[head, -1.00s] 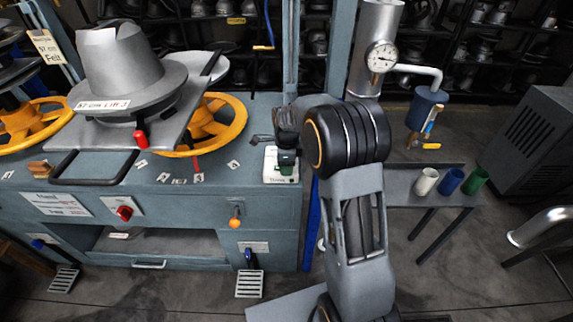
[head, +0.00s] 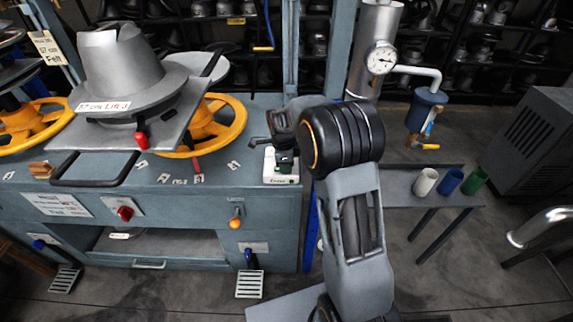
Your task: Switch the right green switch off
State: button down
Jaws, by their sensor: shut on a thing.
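The right green switch (head: 286,168) sits on a small white box (head: 281,180) at the right end of the blue-grey bench top, in the head view. Its lower green part shows; its top is covered by dark finger parts. My gripper (head: 283,153) reaches down on it from above and is shut on it. My wrist and the thick black arm joint stand to the right of the box. They hide part of the bench edge behind it. The exact position of the switch is hard to make out.
A grey hat form on a plate (head: 135,95) and yellow handwheels (head: 215,125) stand to the left. Coloured cups (head: 448,181) stand on a side table at right.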

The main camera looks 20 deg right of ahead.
jog(key=shift+w+a+g+h, duration=0.1)
jog(key=shift+a+g+h, duration=0.2)
jog(key=shift+h, duration=0.5)
jog(key=shift+r+h+b, duration=0.2)
jog(key=shift+h+b, duration=0.15)
jog(key=shift+h, duration=0.25)
jog(key=c, duration=1)
grip_release()
jog(key=shift+o, duration=0.2)
jog(key=v, duration=1.3)
jog(key=shift+w+r, duration=0.2)
jog(key=shift+r, duration=0.2)
jog(key=shift+a, duration=0.1)
